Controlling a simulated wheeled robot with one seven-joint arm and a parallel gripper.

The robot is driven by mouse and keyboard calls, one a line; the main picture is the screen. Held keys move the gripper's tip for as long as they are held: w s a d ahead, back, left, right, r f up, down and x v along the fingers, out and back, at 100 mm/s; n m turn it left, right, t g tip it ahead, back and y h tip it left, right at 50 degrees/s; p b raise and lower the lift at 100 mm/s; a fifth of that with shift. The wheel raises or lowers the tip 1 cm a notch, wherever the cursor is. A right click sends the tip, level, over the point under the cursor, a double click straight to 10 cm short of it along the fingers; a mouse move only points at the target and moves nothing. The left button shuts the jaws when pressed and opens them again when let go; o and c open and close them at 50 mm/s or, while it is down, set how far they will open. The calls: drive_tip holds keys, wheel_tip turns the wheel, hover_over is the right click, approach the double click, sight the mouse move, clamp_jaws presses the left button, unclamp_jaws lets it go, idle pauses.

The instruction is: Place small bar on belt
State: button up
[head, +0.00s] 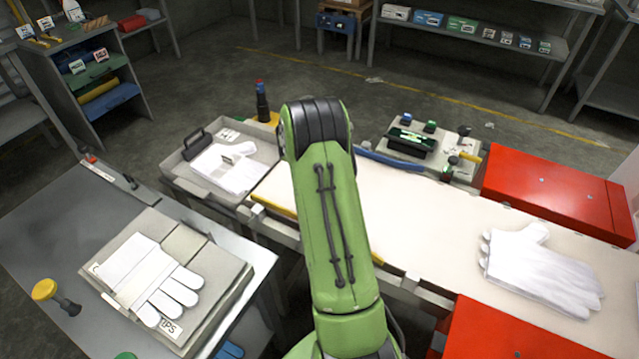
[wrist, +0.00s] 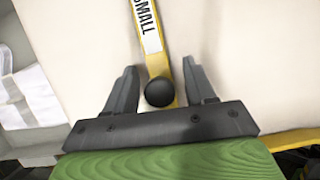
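The small bar (wrist: 150,30) is yellow, with a white label reading "SMALL" and a round black knob (wrist: 160,92). In the wrist view it lies over the cream belt surface (wrist: 240,50); whether it rests flat there I cannot tell. My gripper (wrist: 160,66) is open, one dark finger on each side of the bar and knob, with gaps showing on both sides. In the head view the belt (head: 430,215) runs from centre to right. My green arm hides my gripper and the bar in that view.
A white glove (head: 540,270) lies on the belt at right, between red housings (head: 555,190). A tray with a glove (head: 225,165) stands at the belt's left end. A control panel (head: 435,140) sits behind the belt. A grey table (head: 60,230) with a glove board is at left.

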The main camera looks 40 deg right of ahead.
drive_tip(key=shift+r, duration=0.1)
drive_tip(key=s+a+r+m+t+y+p, duration=0.1)
drive_tip(key=s+a+r+m+p, duration=0.15)
drive_tip(key=a+r, duration=0.7)
drive_tip(key=s+a+r+m+t+p, duration=0.15)
drive_tip(key=a+r+m, duration=0.35)
drive_tip(key=r, duration=0.7)
drive_tip(key=s+a+r+m+t+y, duration=0.1)
drive_tip(key=s+a+r+m, duration=0.1)
drive_tip(key=s+a+m, duration=0.4)
drive_tip(key=s+a+r+m+t+y, duration=0.1)
drive_tip(key=s+a+r+m+y, duration=0.1)
drive_tip(key=s+a+m, duration=0.4)
drive_tip(key=s+a+r, duration=0.1)
drive_tip(key=s+a, duration=0.4)
drive_tip(key=s, duration=0.1)
drive_tip(key=shift+s+a+b, duration=0.15)
drive_tip(key=shift+a+b, duration=0.05)
drive_tip(key=shift+b, duration=0.2)
wheel_tip(320, 180, up, 6)
drive_tip(key=p, duration=0.6)
drive_tip(key=shift+r, duration=0.15)
